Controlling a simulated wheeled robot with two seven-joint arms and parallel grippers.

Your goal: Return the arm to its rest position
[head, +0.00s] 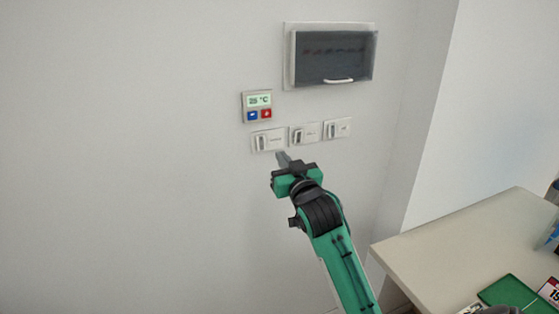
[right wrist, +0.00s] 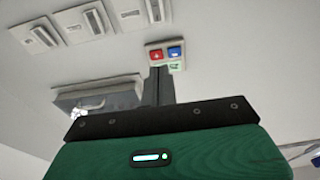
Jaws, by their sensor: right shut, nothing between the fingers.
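My right arm, green and black, reaches up from the bottom of the head view toward the wall. Its right gripper (head: 282,158) is shut and empty, with its grey fingertips just below the left wall switch (head: 268,140). In the right wrist view the shut fingers (right wrist: 158,85) point toward the thermostat (right wrist: 166,54), which appears upside down there. I cannot tell whether the fingertips touch the wall. My left gripper is not in view.
The thermostat (head: 257,105) reads 25 °C. The middle switch (head: 304,134) and right switch (head: 338,128) sit beside the left one. A dark-fronted wall box (head: 335,57) is above. A counter (head: 440,262) with a green folder (head: 511,294) stands at lower right. The left wall is bare.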

